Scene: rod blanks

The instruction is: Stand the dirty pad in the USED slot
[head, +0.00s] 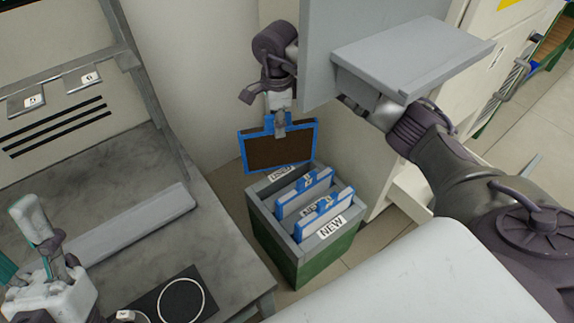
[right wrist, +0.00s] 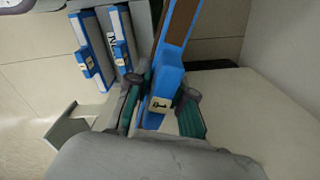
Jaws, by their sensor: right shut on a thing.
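The dirty pad (head: 285,150) has a brown face in a blue frame. My right gripper (head: 280,128) is shut on the pad's blue top tab, which also shows in the right wrist view (right wrist: 158,104). The pad hangs roughly upright at the back end of the box (head: 262,222), its lower edge near the USED label (head: 283,174) and partly covering it. I cannot tell whether that edge is inside the slot. The NEW label (head: 331,227) is at the front end. My left gripper (head: 20,245) is at the left edge, partly cut off, with fingers apart and nothing visible between them.
Two clean blue-framed pads (head: 304,192) (head: 328,210) stand in the box, in front of the dirty pad. A grey worktop (head: 215,235) with a black plate (head: 165,300) is on the left. A grey panel with a ledge (head: 410,55) rises close to my right arm.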

